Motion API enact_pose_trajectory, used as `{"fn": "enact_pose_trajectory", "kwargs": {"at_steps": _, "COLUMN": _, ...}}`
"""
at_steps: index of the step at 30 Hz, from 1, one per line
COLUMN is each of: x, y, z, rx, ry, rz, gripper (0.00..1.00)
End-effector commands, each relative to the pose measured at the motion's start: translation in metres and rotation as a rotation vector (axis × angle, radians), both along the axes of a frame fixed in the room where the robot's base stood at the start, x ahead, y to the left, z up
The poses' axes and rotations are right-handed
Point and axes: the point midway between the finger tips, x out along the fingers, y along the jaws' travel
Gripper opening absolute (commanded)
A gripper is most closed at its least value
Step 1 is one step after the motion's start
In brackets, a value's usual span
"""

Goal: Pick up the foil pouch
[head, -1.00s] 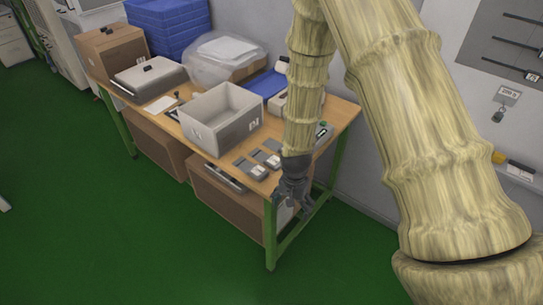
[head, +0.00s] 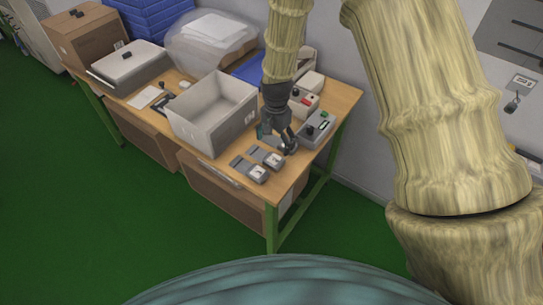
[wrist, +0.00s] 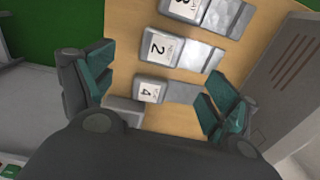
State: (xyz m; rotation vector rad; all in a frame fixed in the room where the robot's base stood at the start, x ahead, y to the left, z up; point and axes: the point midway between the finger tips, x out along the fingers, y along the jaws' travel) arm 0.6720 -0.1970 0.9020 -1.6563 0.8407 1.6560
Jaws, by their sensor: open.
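Several grey blocks with white number labels lie on the wooden table (head: 335,91). In the wrist view they are block 3 (wrist: 182,9), block 2 (wrist: 158,47) and block 4 (wrist: 149,91). Each has a flat silver foil-like piece at its right: by 3 (wrist: 229,17), by 2 (wrist: 200,55) and by 4 (wrist: 182,93). I cannot tell which one is the foil pouch. My gripper (head: 279,138) is open and empty above the table, with its fingers either side of block 4 and its silver piece in the wrist view. In the head view it partly hides that block.
A grey open bin (head: 213,112) stands just left of my gripper. A grey control box (head: 318,128) stands close on its right, with a light box with a red mark (head: 304,102) behind. The table's front edge is near.

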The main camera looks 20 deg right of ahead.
Motion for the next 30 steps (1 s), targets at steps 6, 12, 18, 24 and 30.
{"fn": "enact_pose_trajectory", "kwargs": {"at_steps": 6, "x": 0.001, "y": 0.007, "z": -0.023, "rx": 0.000, "ry": 0.001, "rz": 0.012, "gripper": 0.88}}
{"fn": "enact_pose_trajectory", "kwargs": {"at_steps": 12, "x": 0.001, "y": 0.006, "z": -0.036, "rx": 0.001, "ry": -0.001, "rz": 0.010, "gripper": 0.88}}
{"fn": "enact_pose_trajectory", "kwargs": {"at_steps": 18, "x": 0.000, "y": 0.005, "z": -0.041, "rx": 0.000, "ry": 0.000, "rz": 0.008, "gripper": 0.88}}
{"fn": "enact_pose_trajectory", "kwargs": {"at_steps": 24, "x": -0.003, "y": 0.003, "z": -0.056, "rx": 0.000, "ry": 0.001, "rz": 0.008, "gripper": 0.88}}
{"fn": "enact_pose_trajectory", "kwargs": {"at_steps": 30, "x": -0.005, "y": 0.002, "z": -0.075, "rx": 0.000, "ry": 0.001, "rz": 0.007, "gripper": 0.88}}
